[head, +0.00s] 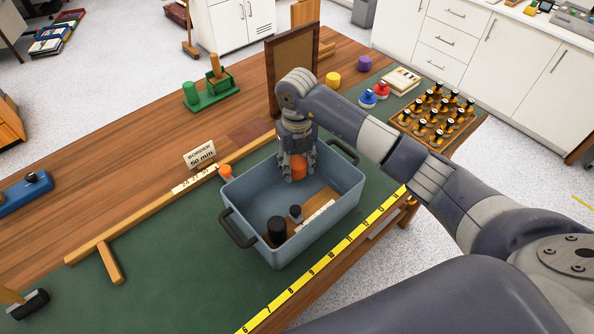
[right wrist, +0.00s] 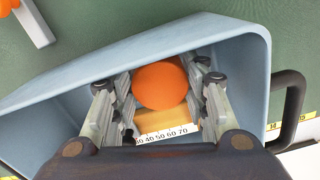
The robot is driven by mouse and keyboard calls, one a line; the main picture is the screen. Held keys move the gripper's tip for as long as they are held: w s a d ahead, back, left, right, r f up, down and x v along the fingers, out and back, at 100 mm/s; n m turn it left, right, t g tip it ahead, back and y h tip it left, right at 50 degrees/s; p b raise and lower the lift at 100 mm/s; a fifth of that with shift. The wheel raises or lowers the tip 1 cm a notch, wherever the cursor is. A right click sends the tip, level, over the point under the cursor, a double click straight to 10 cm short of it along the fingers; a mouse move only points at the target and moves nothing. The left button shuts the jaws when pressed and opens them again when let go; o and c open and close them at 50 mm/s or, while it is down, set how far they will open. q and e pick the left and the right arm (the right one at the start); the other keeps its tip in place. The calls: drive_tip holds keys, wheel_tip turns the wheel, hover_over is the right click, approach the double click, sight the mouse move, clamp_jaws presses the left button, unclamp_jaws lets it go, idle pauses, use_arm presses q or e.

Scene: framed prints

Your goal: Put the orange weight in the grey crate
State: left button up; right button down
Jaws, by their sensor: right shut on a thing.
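The orange weight (head: 299,167) is between the fingers of my right gripper (head: 298,168), which points down over the grey crate (head: 334,205). In the right wrist view the orange weight (right wrist: 160,86) shows as a round orange top between the two fingers (right wrist: 160,95), with the crate's wall (right wrist: 190,45) around them. The weight is within the crate's opening; whether it touches the bottom I cannot tell. The crate also holds a black cylinder (head: 277,230), a small dark knobbed piece (head: 295,213) and a wooden piece with a white number scale (head: 318,214). My left gripper does not show.
Another small orange piece (head: 226,171) stands just outside the crate's left rim. A wooden T-square (head: 140,224) and a "BORDER 50 mm" card (head: 200,153) lie left. A brown frame (head: 293,70) stands behind. A tray of stamps (head: 433,118) is at right. The green mat (head: 170,270) is clear at front left.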

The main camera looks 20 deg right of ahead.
sight(297, 174)
wheel_tip(297, 174, down, 3)
drive_tip(key=shift+p, duration=0.45)
drive_tip(key=shift+f, duration=0.5)
drive_tip(key=c, duration=1.2)
unclamp_jaws()
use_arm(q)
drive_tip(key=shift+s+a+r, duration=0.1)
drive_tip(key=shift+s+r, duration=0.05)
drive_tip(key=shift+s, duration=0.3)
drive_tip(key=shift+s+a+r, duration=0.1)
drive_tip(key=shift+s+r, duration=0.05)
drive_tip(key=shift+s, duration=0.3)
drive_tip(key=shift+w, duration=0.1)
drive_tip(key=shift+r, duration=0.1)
use_arm(e)
drive_tip(key=shift+r, duration=0.1)
